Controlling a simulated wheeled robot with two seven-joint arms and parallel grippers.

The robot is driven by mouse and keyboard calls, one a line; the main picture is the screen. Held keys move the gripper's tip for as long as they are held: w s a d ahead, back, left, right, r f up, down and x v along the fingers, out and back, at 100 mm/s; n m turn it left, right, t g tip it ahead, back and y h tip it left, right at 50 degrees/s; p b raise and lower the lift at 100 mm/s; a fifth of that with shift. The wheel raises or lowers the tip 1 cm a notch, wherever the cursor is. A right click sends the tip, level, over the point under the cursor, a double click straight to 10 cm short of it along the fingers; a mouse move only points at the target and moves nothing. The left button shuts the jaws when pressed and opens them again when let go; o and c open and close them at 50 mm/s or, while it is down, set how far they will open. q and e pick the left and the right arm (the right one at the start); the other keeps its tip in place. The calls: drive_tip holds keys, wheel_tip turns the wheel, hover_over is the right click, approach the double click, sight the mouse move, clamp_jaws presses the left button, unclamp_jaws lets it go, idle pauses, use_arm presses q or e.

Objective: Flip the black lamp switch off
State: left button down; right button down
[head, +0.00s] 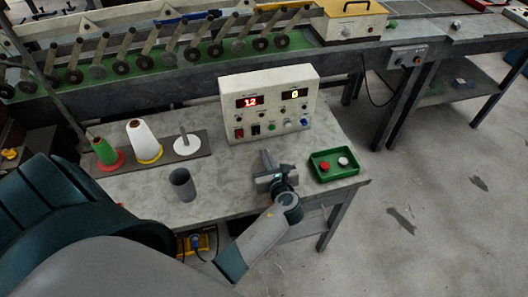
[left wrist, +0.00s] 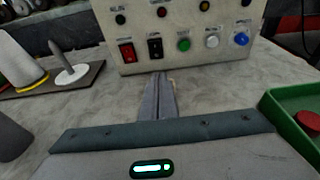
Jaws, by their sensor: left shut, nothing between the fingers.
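The black lamp switch (left wrist: 155,47) is a rocker on the lower front of a cream control box (head: 268,103), just right of a red rocker switch (left wrist: 126,52). In the head view the black switch (head: 256,129) is small, and I cannot tell which way it is tipped. My left gripper (head: 266,155) is over the table in front of the box. In the left wrist view its fingers (left wrist: 161,78) are together and empty, pointing towards the box just below the black switch. I cannot tell whether they touch it. My right gripper is not in view.
Green (left wrist: 184,44), white (left wrist: 212,41) and blue (left wrist: 241,39) buttons sit right of the black switch. A green tray (head: 343,174) holds red and white round pieces. A grey cup (head: 182,184) and thread spools (head: 143,143) stand left. The table before the box is mostly clear.

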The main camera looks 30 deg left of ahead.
use_arm(q)
drive_tip(key=v, duration=0.3)
drive_tip(key=b+v, duration=0.1)
drive_tip(key=v, duration=0.1)
drive_tip(key=shift+d+f, duration=0.1)
drive_tip(key=shift+f, duration=0.2)
drive_tip(key=shift+s+d+r, duration=0.2)
drive_tip(key=shift+s+d, duration=0.15)
drive_tip(key=shift+d, duration=0.05)
drive_tip(key=shift+d, duration=0.1)
